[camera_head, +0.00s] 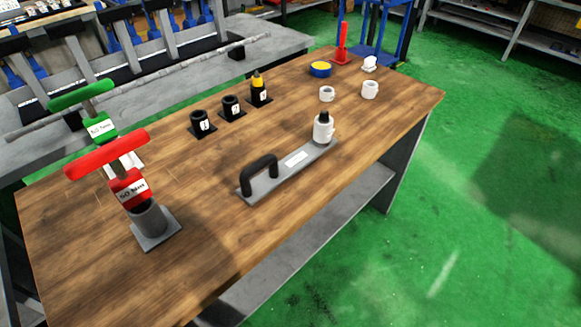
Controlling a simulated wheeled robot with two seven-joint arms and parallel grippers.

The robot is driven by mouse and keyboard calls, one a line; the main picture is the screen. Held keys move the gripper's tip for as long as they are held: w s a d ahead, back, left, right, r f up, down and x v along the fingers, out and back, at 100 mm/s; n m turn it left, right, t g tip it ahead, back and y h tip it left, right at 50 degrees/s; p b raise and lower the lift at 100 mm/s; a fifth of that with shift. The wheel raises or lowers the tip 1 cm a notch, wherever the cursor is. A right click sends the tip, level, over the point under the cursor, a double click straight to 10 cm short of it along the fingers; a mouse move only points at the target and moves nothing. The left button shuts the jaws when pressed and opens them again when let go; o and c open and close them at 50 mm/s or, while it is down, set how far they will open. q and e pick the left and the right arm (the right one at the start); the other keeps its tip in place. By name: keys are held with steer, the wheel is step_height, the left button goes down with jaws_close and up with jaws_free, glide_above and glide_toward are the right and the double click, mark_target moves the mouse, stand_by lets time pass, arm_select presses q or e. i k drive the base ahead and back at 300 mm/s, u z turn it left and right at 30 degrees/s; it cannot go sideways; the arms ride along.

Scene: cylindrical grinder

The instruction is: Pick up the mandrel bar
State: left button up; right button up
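A flat grey bar (296,168) lies near the middle of the wooden table, running diagonally. It has a black arched handle (259,173) at its near left end and a white label on top. At its far right end a white ring-shaped part (323,130) sits around a black post. This looks like the mandrel bar, though its label is too small to read. Neither of my grippers is in view.
The wooden table (215,240) also bears a red-handled tool (128,187) in a grey holder, a green-handled tool (100,125), black holders (202,122), white rings (370,89) and a blue-yellow roll (320,69). Free tabletop lies in front of the bar.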

mark_target(278, 172)
steer(key=k, duration=0.4)
steer(key=z, duration=1.05)
steer(key=i, duration=1.1)
steer(key=u, duration=1.3)
